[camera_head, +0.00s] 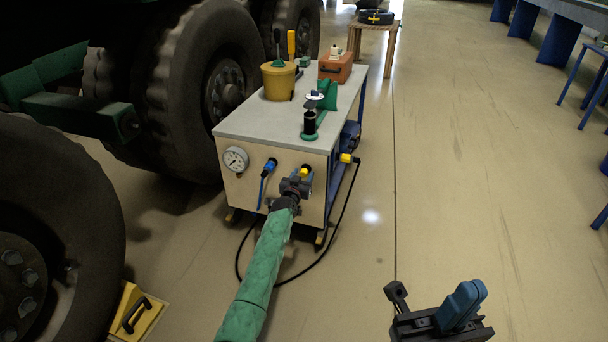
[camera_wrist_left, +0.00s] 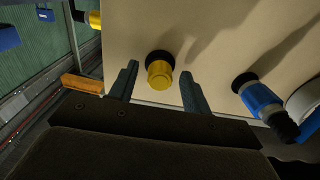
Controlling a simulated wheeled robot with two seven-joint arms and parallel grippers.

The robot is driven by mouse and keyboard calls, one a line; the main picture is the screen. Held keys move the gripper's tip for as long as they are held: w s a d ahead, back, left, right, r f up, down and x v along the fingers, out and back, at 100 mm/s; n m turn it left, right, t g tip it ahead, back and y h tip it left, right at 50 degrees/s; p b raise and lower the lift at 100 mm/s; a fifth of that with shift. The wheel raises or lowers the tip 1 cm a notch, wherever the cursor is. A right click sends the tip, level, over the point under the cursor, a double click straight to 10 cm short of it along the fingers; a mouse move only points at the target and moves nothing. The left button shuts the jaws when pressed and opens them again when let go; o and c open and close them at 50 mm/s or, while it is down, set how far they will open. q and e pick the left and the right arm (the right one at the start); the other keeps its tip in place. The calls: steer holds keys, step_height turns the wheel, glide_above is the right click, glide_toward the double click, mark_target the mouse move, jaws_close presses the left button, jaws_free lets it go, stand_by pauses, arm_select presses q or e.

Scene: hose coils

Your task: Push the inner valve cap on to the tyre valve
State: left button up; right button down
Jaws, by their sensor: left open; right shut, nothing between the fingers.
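A yellow knob-like piece with a black collar (camera_wrist_left: 159,74) sticks out of the cart's front panel; I cannot tell if it is the inner valve cap. It also shows in the head view (camera_head: 305,170). My left gripper (camera_head: 298,180) is open in front of the panel, with its fingers on either side of the yellow piece in the wrist view. Whether they touch it is unclear. My right gripper (camera_head: 462,304) is shut and empty over the floor at lower right. A large tyre (camera_head: 75,200) stands at left; its valve is not clear.
The cart (camera_head: 255,125) bears a yellow bucket (camera_head: 279,80), an orange box (camera_head: 336,67) and a green stand (camera_head: 328,95). Its front has a gauge (camera_head: 236,160) and a blue fitting (camera_head: 270,165). A black hose loops on the floor. A yellow chock (camera_head: 130,312) lies by the tyre.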

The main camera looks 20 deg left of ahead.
mark_target(303, 175)
arm_select(q)
steer(key=shift+p, duration=0.35)
stand_by(0.6)
jaws_close()
steer(key=shift+s, duration=0.15)
steer(key=shift+s+p, duration=0.25)
steer(key=shift+p, duration=0.1)
stand_by(0.6)
steer(key=shift+s, duration=0.15)
steer(key=shift+s+p, duration=0.75)
steer(key=shift+s, duration=0.25)
